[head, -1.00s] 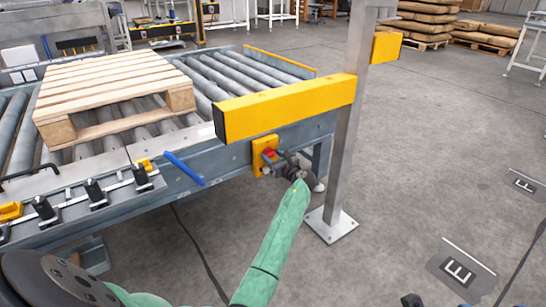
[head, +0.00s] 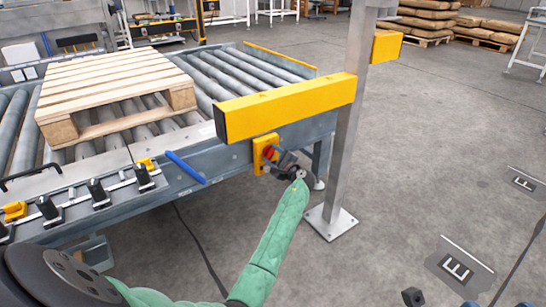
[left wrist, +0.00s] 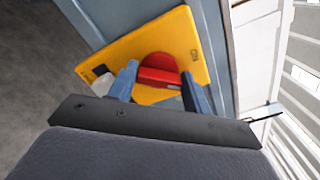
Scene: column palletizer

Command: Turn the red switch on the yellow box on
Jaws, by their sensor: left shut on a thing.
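The yellow box (head: 259,152) is mounted on the side of the conveyor frame, below the yellow guard beam. Its red switch (head: 270,153) is partly covered by my left gripper (head: 278,157) in the head view. In the left wrist view, the red switch (left wrist: 158,72) sits on the yellow box (left wrist: 112,58). The two blue-grey fingers of my left gripper (left wrist: 160,87) lie on either side of the switch's raised red bar, shut on it. The bar lies nearly level across that picture. Small dark tips (head: 412,297) at the head view's bottom edge may be my right gripper.
The yellow guard beam (head: 285,106) juts out above my left gripper, fixed to a grey post (head: 346,140) close on the right. A wooden pallet (head: 110,84) lies on the rollers. A blue handle (head: 186,167) sticks out left of the box. Floor at right is open.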

